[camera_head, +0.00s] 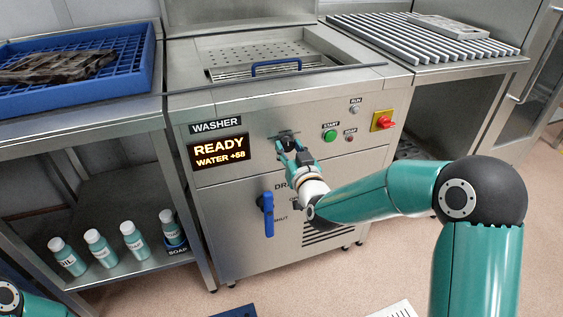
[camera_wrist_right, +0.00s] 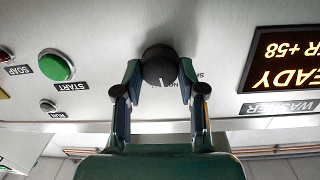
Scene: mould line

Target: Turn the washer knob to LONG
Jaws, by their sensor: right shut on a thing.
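The washer knob (camera_wrist_right: 160,66) is black and round with a white pointer line, seen in the right wrist view, where the panel lettering is upside down. The line points down in that view, towards the gripper's palm. Partly hidden lettering stands beside the knob; I cannot read LONG. My right gripper (camera_head: 287,141) is at the washer (camera_head: 235,178) front panel, right of its display, and covers most of the knob in the head view. In the wrist view its fingers are shut on the knob from both sides. My left gripper is out of view.
The display (camera_head: 218,151) reads READY, WATER +58. The green START button (camera_head: 330,135) and red switch (camera_head: 383,121) are right of the knob. A blue drain handle (camera_head: 267,213) hangs below. Bottles (camera_head: 132,240) stand on the left shelf; a blue tray (camera_head: 140,75) lies above.

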